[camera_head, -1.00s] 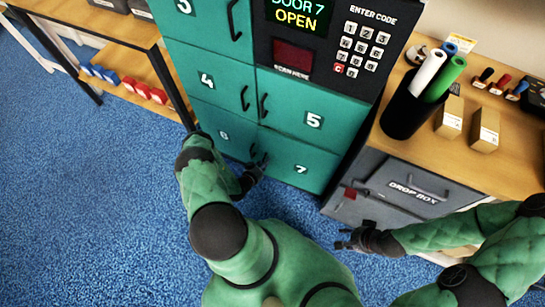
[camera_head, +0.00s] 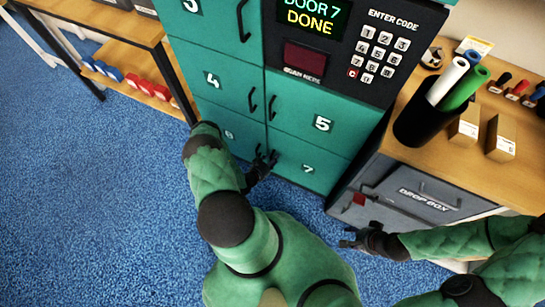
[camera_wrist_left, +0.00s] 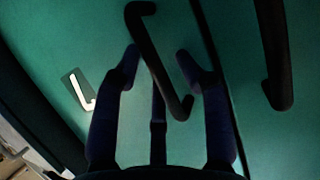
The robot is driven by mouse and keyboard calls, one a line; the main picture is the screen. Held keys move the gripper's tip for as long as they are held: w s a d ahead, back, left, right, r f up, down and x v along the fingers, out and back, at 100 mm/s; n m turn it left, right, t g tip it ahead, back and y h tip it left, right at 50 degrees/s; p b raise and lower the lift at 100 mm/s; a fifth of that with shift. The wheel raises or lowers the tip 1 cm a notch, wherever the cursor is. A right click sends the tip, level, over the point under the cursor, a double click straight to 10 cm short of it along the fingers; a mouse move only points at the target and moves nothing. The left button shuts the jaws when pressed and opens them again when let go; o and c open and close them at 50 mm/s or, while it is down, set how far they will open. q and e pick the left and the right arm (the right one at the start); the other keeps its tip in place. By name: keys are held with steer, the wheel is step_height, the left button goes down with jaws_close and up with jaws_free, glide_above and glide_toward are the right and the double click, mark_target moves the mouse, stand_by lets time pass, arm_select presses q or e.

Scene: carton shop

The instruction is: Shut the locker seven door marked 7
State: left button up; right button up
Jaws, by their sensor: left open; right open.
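The door marked 7 (camera_head: 318,178) is the lower right door of the green locker. It looks flush with the doors around it, and the locker screen (camera_head: 312,18) reads "DOOR 7 DONE". My left gripper (camera_head: 264,161) is at the left edge of this door, by its handle. In the left wrist view the gripper (camera_wrist_left: 158,75) is open, its fingers on either side of a dark handle (camera_wrist_left: 160,65) in front of a green door with a pale numeral. Whether the fingers touch the handle I cannot tell. My right gripper (camera_head: 352,239) is open and empty, low in front of the drop box.
Doors 4 (camera_head: 216,85), 5 (camera_head: 318,125) and 6 (camera_head: 236,137) are shut around it. The grey drop box (camera_head: 415,200) stands to the right under a wooden counter (camera_head: 440,151). A wooden shelf (camera_head: 128,80) is at the left. Blue carpet is clear at the left.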

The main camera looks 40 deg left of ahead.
arm_select(q)
steer(key=shift+a+r, duration=0.15)
steer(key=shift+a, duration=0.1)
steer(key=v, duration=1.2)
steer(key=shift+d, duration=0.2)
